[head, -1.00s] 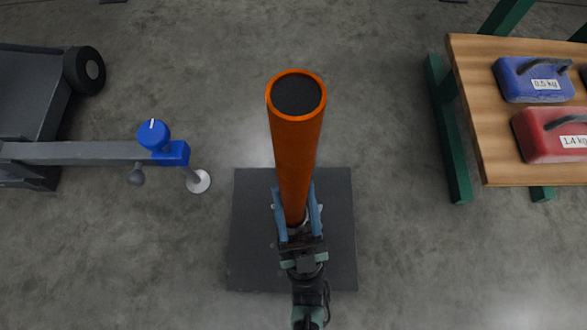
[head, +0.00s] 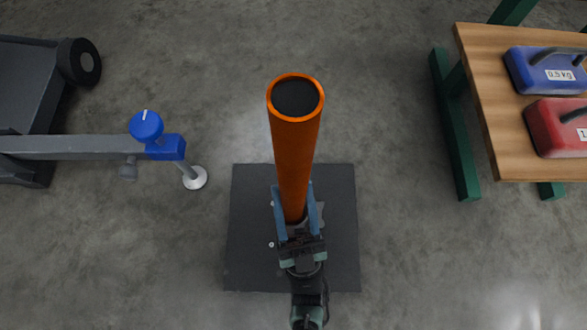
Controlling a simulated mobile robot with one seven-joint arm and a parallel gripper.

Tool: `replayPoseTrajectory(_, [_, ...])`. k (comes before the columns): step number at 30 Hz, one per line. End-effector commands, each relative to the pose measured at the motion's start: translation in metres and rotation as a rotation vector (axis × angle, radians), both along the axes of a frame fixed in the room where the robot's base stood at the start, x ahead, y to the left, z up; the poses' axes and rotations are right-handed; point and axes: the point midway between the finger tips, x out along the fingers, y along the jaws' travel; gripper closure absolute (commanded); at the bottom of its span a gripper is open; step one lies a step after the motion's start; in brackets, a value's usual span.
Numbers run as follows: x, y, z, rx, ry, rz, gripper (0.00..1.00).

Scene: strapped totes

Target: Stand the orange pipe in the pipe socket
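The orange pipe (head: 295,160) stands about upright in the head view, its dark open top toward the camera. My gripper (head: 295,205) has its blue fingers on either side of the pipe's lower visible part and appears shut on it. A dark square base plate (head: 340,265) lies on the floor below, with bits of grey metal (head: 318,212) showing beside the pipe. This looks like the pipe socket's base. The pipe's lower end is hidden, so I cannot tell whether it is inside the socket or above it.
A wooden bench (head: 490,100) with green legs stands at right, carrying a blue weight (head: 545,72) and a red weight (head: 555,125). At left is a grey bar (head: 70,148) with a blue knob (head: 146,126) and a wheeled dark frame (head: 30,85). Floor between is clear.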

Motion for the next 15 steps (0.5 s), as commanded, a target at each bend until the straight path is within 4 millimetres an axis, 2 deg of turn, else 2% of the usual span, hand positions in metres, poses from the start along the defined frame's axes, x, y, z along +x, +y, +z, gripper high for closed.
replayPoseTrajectory(1, [0.0053, 0.0045, 0.0003, 0.000, 0.001, 0.013, 1.00])
replayPoseTrajectory(2, [0.0053, 0.0045, 0.0004, 0.000, 0.001, 0.013, 0.49])
replayPoseTrajectory(6, [0.0053, 0.0045, 0.0006, 0.000, 0.000, 0.013, 0.24])
replayPoseTrajectory(8, [0.0053, 0.0045, 0.0007, 0.000, 0.000, 0.013, 0.16])
replayPoseTrajectory(15, [0.0053, 0.0045, -0.0001, 0.000, 0.003, 0.013, 0.16])
